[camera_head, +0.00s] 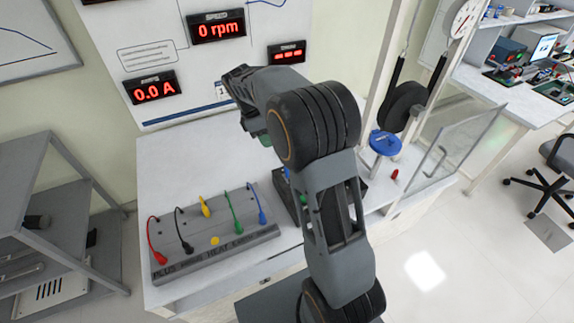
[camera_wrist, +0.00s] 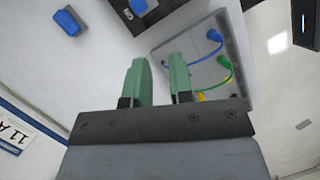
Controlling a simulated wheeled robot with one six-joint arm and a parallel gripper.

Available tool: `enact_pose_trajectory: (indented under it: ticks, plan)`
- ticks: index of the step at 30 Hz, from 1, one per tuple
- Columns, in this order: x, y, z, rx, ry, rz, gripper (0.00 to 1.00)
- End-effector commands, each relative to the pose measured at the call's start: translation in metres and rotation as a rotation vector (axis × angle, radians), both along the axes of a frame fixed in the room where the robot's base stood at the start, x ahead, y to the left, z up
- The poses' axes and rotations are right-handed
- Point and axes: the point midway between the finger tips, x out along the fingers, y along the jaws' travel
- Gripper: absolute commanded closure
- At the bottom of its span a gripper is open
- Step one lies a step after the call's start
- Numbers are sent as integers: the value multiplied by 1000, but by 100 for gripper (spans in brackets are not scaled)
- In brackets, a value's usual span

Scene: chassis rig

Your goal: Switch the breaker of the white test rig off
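The white test rig (camera_head: 190,165) is a bench with a white display board (camera_head: 165,48) at its back. The board's readouts show 0 rpm and 0.0 A. A small white item with a dark mark (camera_head: 221,90) sits low on the board beside my arm; I cannot tell if it is the breaker. My gripper (camera_head: 263,139) is mostly hidden behind my arm in the head view, over the bench. In the wrist view its two green fingers (camera_wrist: 159,70) stand apart with nothing between them. No breaker can be made out for certain in the wrist view.
A grey terminal board (camera_head: 215,250) with red, black, yellow, green and blue leads lies on the bench front. It also shows beyond the fingers (camera_wrist: 200,75). Two blue blocks (camera_wrist: 68,21) show at the wrist view's top. A clear guard (camera_head: 455,150) stands right, a grey shelf (camera_head: 60,230) left.

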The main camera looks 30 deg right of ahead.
Motion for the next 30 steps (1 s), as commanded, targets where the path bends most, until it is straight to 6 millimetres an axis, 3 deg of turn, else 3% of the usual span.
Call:
enact_pose_trajectory:
  ticks: [1, 6, 12, 20, 30]
  plan:
    - [14, -3, -9, -7, 61, 68, 79]
    - [42, -10, -35, -9, 220, 257, 79]
    - [56, -14, -54, -1, 320, 369, 79]
    - [47, -25, -81, 2, 348, 395, 79]
    - [22, -50, -135, 3, 346, 393, 79]
